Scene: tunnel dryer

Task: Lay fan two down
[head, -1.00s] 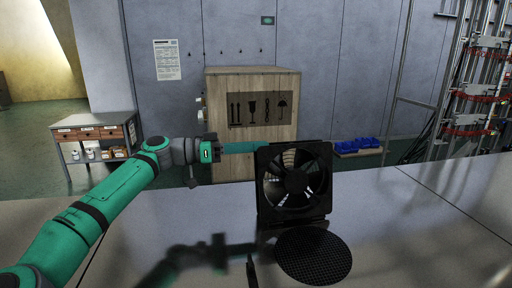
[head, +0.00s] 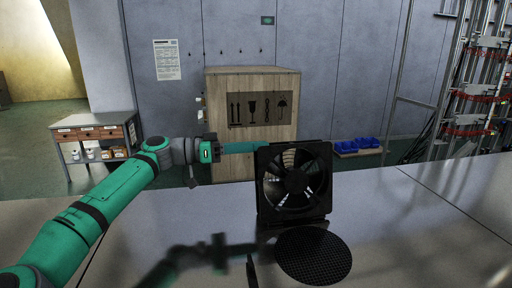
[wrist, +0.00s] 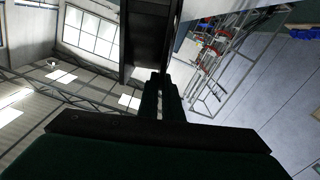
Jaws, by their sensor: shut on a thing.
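A black square fan (head: 295,181) stands upright on the grey tabletop in the head view, its round grille opening facing me. My gripper (head: 258,147) reaches in from the left and is shut on the fan's upper left edge. In the wrist view my gripper's fingers (wrist: 162,88) close on the dark fan frame (wrist: 150,40). The head view does not show clearly whether the fan's lower edge touches the table. Which number the fan carries is not visible.
A round black mesh disc (head: 313,256) lies on the tabletop (head: 405,225) in front of the fan, with a thin dark piece (head: 251,272) left of it. The table's right side is clear. A wooden crate (head: 251,110) stands behind the table.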

